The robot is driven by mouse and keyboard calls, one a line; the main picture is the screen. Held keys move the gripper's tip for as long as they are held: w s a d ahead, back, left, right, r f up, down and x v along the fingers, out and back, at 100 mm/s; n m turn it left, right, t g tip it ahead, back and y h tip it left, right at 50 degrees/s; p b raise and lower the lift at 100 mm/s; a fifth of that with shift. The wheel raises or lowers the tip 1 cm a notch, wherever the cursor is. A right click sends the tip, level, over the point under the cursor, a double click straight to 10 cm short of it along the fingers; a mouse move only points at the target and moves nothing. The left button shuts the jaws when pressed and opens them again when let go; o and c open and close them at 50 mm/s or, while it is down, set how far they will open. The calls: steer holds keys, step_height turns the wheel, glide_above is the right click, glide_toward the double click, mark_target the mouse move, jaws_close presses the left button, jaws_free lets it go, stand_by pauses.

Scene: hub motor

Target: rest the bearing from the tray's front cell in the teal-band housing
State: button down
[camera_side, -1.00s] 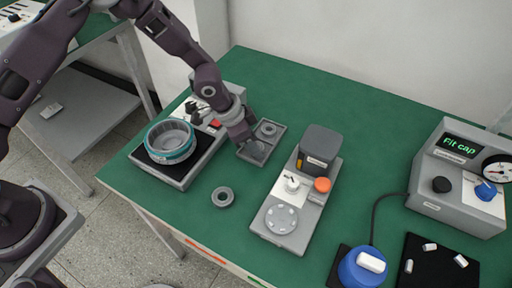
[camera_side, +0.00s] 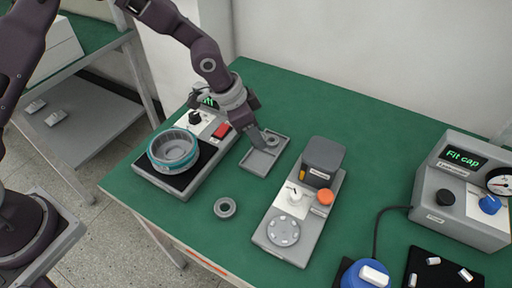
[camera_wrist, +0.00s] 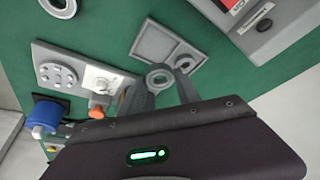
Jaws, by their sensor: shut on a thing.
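The teal-band housing (camera_side: 174,150) is a grey open ring on the black pad of a station at the left in the side view. My gripper (camera_side: 260,146) is over the tray (camera_side: 258,166). In the wrist view its fingers (camera_wrist: 163,84) are shut on a grey bearing (camera_wrist: 151,77), held above the bench. The tray's front cell looks empty in the side view. In the side view the fingers hide the held bearing.
A loose bearing (camera_side: 225,207) lies on the green bench in front of the tray. A grey fixture (camera_side: 294,221) with an orange button stands to the right. Beyond it are a blue-capped object (camera_side: 361,275), a black mat (camera_side: 444,266) and a fit-gauge box (camera_side: 463,190).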

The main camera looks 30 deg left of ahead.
steer(key=r, duration=0.4)
steer(key=shift+a+r, duration=0.25)
steer(key=s+a, duration=0.4)
steer(key=a, duration=0.2)
steer(key=s+a+f, duration=0.1)
steer(key=s+a, duration=0.2)
steer(key=a, duration=0.3)
steer(key=s+a+f, duration=0.1)
steer(key=s+a, duration=0.3)
steer(key=a, duration=0.2)
steer(key=shift+s+a, duration=0.2)
steer(key=shift+s, duration=0.15)
steer(key=shift+f, duration=0.6)
steer(key=shift+f, duration=0.85)
steer(key=shift+f, duration=0.7)
